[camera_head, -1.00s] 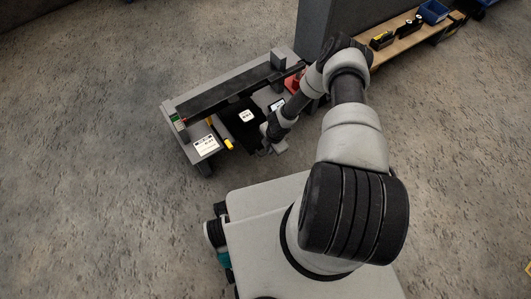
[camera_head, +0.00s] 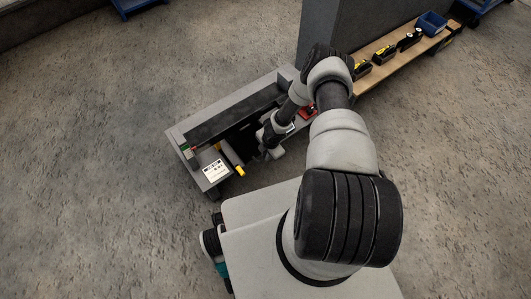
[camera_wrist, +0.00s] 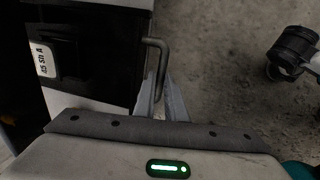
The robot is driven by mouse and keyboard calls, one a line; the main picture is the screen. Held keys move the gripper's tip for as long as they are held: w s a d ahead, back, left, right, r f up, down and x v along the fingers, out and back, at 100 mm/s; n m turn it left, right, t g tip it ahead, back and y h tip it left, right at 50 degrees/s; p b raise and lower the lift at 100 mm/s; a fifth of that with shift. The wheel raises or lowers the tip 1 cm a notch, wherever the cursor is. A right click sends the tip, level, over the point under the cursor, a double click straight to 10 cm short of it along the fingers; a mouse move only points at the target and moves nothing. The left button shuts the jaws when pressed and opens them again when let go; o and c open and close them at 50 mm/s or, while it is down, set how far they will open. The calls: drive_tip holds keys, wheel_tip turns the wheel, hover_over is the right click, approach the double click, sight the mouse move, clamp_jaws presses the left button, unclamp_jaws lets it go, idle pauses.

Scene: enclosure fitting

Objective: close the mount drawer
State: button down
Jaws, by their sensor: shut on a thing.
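The grey enclosure (camera_head: 178,134) stands on the floor ahead, with a long dark recess along its back. The mount drawer (camera_wrist: 103,60) is dark inside with pale edges and fills the left of the wrist view; a black part with a white label (camera_wrist: 42,62) sits in it. A bent grey handle (camera_wrist: 155,43) stands at its right side. My gripper (camera_wrist: 162,102) is shut on this handle, one finger on each side. In the head view my gripper (camera_head: 272,152) is at the enclosure's near side, and my arm hides much of the drawer.
A white label plate (camera_head: 214,170) and a yellow part (camera_head: 239,170) are at the enclosure's left end. A red part (camera_head: 308,112) is near my forearm. The left floor is clear.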

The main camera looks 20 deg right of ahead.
drive_tip(key=shift+w+a+r, duration=0.1)
drive_tip(key=shift+w, duration=0.3)
drive_tip(key=c, duration=1.8)
unclamp_jaws()
drive_tip(key=shift+s, duration=0.1)
drive_tip(key=s+r+p, duration=0.1)
drive_tip(key=r, duration=0.4)
drive_tip(key=s+r+p, duration=0.1)
drive_tip(key=r+p, duration=0.1)
drive_tip(key=r, duration=0.4)
drive_tip(key=s+d+r+p, duration=0.1)
drive_tip(key=r+p, duration=0.1)
drive_tip(key=r, duration=0.4)
